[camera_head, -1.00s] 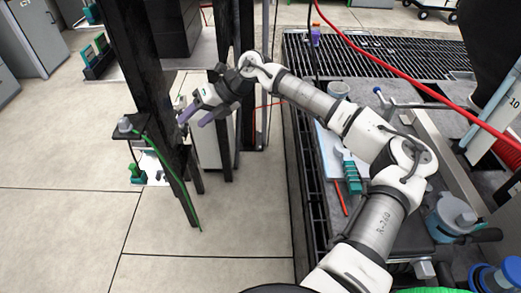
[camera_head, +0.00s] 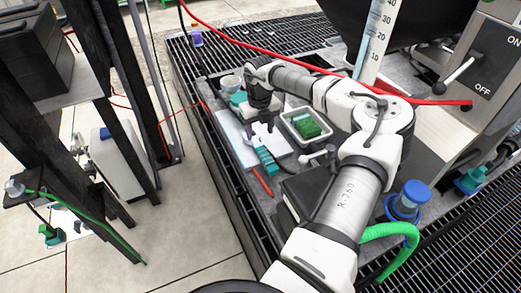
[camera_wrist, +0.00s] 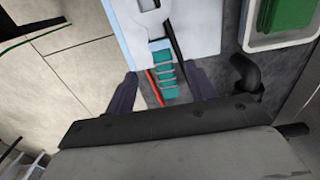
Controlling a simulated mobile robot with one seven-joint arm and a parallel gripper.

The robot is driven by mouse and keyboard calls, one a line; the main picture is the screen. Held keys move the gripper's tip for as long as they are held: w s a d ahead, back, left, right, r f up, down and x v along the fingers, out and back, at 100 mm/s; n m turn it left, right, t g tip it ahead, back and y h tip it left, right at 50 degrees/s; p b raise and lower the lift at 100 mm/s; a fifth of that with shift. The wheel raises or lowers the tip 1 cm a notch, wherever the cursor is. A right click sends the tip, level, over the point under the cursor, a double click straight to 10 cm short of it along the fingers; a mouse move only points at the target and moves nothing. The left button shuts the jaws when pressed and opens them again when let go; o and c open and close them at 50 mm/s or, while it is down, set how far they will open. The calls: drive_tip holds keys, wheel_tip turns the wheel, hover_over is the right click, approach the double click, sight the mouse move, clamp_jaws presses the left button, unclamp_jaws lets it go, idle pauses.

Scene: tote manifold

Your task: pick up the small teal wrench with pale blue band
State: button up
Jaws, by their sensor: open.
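The small teal wrench (camera_head: 267,160) lies on a pale sheet on the grey worktop, just below my gripper in the head view. In the wrist view its ribbed teal handle (camera_wrist: 166,77) lies between my fingers, with the pale blue band (camera_wrist: 160,44) at its upper end. My gripper (camera_head: 261,129) points down over the sheet. In the wrist view my gripper (camera_wrist: 163,72) is open, one finger on each side of the handle. I cannot tell how high the fingers are above it.
A thin red rod (camera_head: 262,181) lies close beside the wrench. A pale tray (camera_head: 285,122) with a green block (camera_head: 306,126) stands to the right. A dark box (camera_head: 305,190) is nearer me. A red cable (camera_head: 300,63) crosses above the worktop.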

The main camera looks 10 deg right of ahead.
sight(261, 148)
drive_tip(key=shift+s+d+f+p, duration=0.1)
drive_tip(key=shift+f+p, duration=0.8)
drive_tip(key=shift+f, duration=2.7)
drive_tip(key=shift+c, duration=0.4)
drive_tip(key=c, duration=1.1)
drive_tip(key=shift+r, duration=0.1)
